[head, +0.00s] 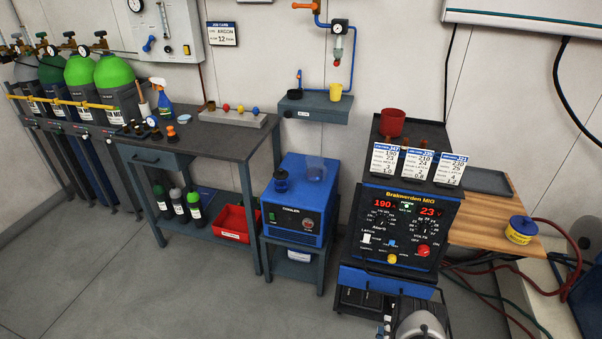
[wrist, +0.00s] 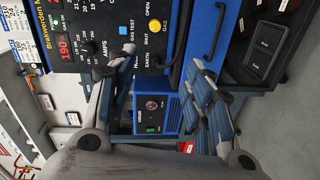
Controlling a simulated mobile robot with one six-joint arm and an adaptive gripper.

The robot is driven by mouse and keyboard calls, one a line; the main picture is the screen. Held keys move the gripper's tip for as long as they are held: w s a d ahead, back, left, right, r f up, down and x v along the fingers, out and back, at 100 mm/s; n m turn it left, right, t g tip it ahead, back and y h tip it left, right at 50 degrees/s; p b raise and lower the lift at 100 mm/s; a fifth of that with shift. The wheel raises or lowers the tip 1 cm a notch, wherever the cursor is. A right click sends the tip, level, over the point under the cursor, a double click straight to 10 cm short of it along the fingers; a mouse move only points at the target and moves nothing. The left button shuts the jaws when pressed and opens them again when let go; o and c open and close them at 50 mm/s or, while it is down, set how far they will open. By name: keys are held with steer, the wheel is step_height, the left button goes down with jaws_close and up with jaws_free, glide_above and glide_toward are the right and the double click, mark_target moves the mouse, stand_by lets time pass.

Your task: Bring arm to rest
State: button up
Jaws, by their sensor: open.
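My gripper (wrist: 160,82) shows in the wrist view with its two grey fingers spread apart and nothing between them. Beyond the gap are the lower front of the welder and the blue cooler (wrist: 158,112), both turned sideways in this view. In the head view, a rounded grey part of my arm (head: 420,326) shows at the bottom edge, in front of the Brakwerden MIG welder (head: 397,228). The fingers are not clear there. The welder panel reads 190 and 23, and several job cards stand on top of it.
A wooden board (head: 482,233) with a blue-and-yellow tin (head: 521,230) is to the right of the welder. Cables hang below it. The cooler (head: 297,205) and a workbench (head: 205,140) stand left. Gas cylinders (head: 122,80) line the far left. Floor at the lower left is clear.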

steer(key=w+r+m+g+y, duration=0.2)
steer(key=w+r+m, duration=0.1)
steer(key=w+r, duration=1.3)
steer(key=w+a+r+m+g, duration=0.1)
steer(key=a+r+m+g, duration=0.2)
steer(key=r, duration=1.4)
steer(key=s+a+r+m+g+y, duration=0.1)
steer(key=s+a+r+m+g, duration=0.15)
steer(key=s+r, duration=0.45)
steer(key=s+a+r+m+g+y, duration=0.1)
steer(key=s+a+r, duration=0.3)
steer(key=s+r, duration=0.3)
steer(key=s+a+r+m+g, duration=0.1)
steer(key=s+r+m, duration=0.1)
steer(key=s, duration=1)
steer(key=s+a+r+m+g, duration=0.1)
steer(key=s+a+g, duration=0.1)
steer(key=s, duration=1.1)
steer(key=shift+s+a+r+m+y, duration=0.15)
steer(key=shift+a+r+m+y, duration=0.15)
steer(key=shift+r+m, duration=0.1)
